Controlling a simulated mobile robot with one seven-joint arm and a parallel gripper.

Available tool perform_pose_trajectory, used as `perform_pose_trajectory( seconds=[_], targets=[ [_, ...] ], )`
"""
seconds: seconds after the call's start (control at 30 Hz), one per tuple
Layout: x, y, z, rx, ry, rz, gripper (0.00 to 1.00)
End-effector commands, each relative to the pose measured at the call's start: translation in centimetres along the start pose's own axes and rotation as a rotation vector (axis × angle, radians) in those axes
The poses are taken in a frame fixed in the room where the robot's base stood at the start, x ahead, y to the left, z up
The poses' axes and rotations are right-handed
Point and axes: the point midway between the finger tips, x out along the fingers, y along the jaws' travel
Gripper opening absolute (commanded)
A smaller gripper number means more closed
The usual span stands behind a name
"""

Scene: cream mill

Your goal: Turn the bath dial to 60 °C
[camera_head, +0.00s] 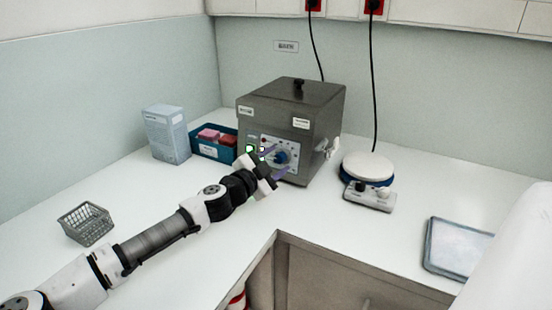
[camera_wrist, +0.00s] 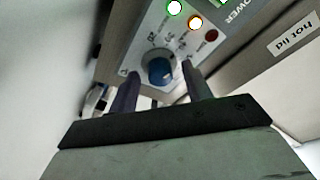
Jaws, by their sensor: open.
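The bath (camera_head: 291,103) is a steel box with a dark lid knob, standing against the back wall. Its white front panel carries a blue dial (camera_head: 281,157), which also shows in the wrist view (camera_wrist: 160,70). Numbers ring the dial, but the setting is too small to read. My gripper (camera_head: 278,161) is open in front of the panel. In the wrist view its two purple-grey fingers (camera_wrist: 159,85) stand to the left and right of the dial, and I cannot tell whether they touch it. Green, orange and red lamps sit beside the dial.
A teal bin (camera_head: 205,150) with pink and red items and a pale box (camera_head: 166,132) stand left of the bath. A hotplate-like device (camera_head: 370,194) is on the right, a wire basket (camera_head: 85,222) at the left, a tray (camera_head: 456,248) at the right. The front counter is mostly clear.

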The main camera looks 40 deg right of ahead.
Motion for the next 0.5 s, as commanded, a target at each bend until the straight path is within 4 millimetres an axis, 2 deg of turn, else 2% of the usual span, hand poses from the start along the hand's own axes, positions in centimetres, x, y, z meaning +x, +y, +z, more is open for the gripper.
perform_pose_trajectory(
  seconds=[0.1,0.37,0.5],
  targets=[
    [0.61,0.00,-0.03,-0.001,0.000,0.000,0.49],
    [0.68,0.01,0.01,0.000,0.000,0.000,0.49],
    [0.67,0.02,0.01,0.000,0.000,0.000,0.32]
  ],
)
